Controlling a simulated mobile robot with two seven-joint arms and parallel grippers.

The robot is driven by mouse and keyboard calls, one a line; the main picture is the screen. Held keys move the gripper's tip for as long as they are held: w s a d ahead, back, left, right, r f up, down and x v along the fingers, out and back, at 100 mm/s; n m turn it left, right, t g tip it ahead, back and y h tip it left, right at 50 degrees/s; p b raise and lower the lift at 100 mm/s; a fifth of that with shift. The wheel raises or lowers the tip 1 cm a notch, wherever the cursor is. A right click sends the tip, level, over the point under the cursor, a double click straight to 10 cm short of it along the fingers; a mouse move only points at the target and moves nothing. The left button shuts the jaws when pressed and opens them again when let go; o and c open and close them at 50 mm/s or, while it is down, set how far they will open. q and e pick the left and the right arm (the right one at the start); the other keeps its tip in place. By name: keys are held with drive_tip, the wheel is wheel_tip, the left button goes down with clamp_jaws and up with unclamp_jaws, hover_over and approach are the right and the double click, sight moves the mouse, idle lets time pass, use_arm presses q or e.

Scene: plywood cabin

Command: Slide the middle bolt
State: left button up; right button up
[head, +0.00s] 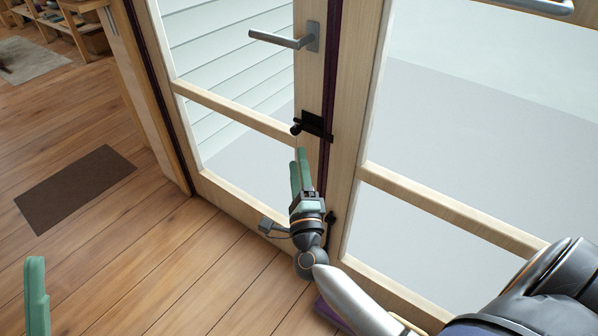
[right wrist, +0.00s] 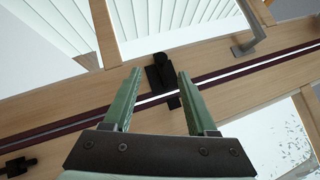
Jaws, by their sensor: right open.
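The black middle bolt (head: 318,126) is mounted across the seam of the glazed wooden double door, below the lever handle. Its dark round knob sticks out on the left side in the head view. My right gripper (head: 298,157) is open and empty just below the bolt, its green fingers pointing up at it. In the right wrist view the bolt (right wrist: 160,77) shows between and beyond the open fingers (right wrist: 158,72); I see no contact. Only one green finger of my left gripper (head: 37,296) shows at the lower left, away from the door.
A grey lever handle (head: 285,40) sits above the bolt. Another small black bolt (head: 330,218) is lower on the seam, partly behind my right arm; it also shows in the right wrist view (right wrist: 18,167). A brown mat (head: 75,190) lies on the open floor at left.

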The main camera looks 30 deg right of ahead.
drive_tip(key=shift+v, duration=1.2)
